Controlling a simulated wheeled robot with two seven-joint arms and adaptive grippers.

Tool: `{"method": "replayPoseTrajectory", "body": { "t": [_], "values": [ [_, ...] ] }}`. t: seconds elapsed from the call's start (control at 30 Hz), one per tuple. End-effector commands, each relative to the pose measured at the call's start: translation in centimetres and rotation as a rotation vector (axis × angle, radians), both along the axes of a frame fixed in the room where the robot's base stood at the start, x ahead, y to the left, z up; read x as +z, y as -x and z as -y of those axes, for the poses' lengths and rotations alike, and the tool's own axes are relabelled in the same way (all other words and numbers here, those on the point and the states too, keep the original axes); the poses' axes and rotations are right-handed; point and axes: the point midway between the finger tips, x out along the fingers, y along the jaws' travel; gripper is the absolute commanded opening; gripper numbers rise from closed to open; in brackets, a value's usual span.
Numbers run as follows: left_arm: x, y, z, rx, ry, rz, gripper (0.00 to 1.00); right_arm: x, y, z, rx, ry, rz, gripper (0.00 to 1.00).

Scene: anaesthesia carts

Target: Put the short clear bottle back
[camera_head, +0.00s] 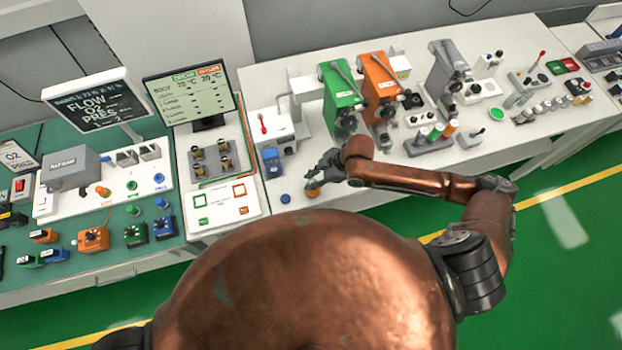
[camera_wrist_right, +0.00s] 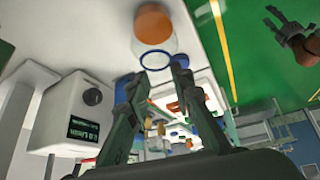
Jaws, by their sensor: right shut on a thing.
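The short clear bottle (camera_wrist_right: 157,50) shows in the right wrist view, with an orange-brown part and a blue ring at its near end. My right gripper (camera_wrist_right: 152,80) is shut on it at that ring end. In the head view my right gripper (camera_head: 321,177) is low over the white table, left of the orange machine. The bottle's orange part (camera_head: 312,190) shows just below its fingers, and the clear wall is hard to make out. Whether it touches the table I cannot tell. A dark claw, seemingly my left gripper (camera_wrist_right: 289,29), shows over the green floor; its opening is unclear.
A blue round piece (camera_head: 286,199) lies left of the bottle. A blue device (camera_head: 271,163) and a white box (camera_head: 271,127) stand behind it. Green (camera_head: 340,98) and orange (camera_head: 381,88) machines stand further back. The white table's front strip is bare near my right forearm.

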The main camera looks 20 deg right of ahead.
Motion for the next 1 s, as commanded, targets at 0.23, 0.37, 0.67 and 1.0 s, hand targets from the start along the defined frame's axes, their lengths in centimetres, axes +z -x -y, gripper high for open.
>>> {"method": "replayPoseTrajectory", "body": {
  "t": [0.23, 0.37, 0.67, 1.0],
  "values": [
    [0.0, 0.0, 0.0, 0.0, 0.0, 0.0, 0.4, -0.1, 0.0, 0.0, 0.0, -0.001, 0.0, 0.0],
    [-0.1, -0.1, 0.0, 0.0, 0.0, 0.001, 0.4, -0.2, 0.0, 0.0, -0.001, 0.0, 0.001, 0.27],
    [0.0, -0.2, 0.0, 0.0, 0.0, 0.002, 0.4, -0.2, 0.0, 0.0, 0.0, 0.0, 0.0, 0.39],
    [-0.2, -0.3, 0.0, 0.0, 0.001, 0.004, 0.4, 1.6, 0.2, 1.0, 0.0, 0.002, 0.004, 0.39]
  ]
}}
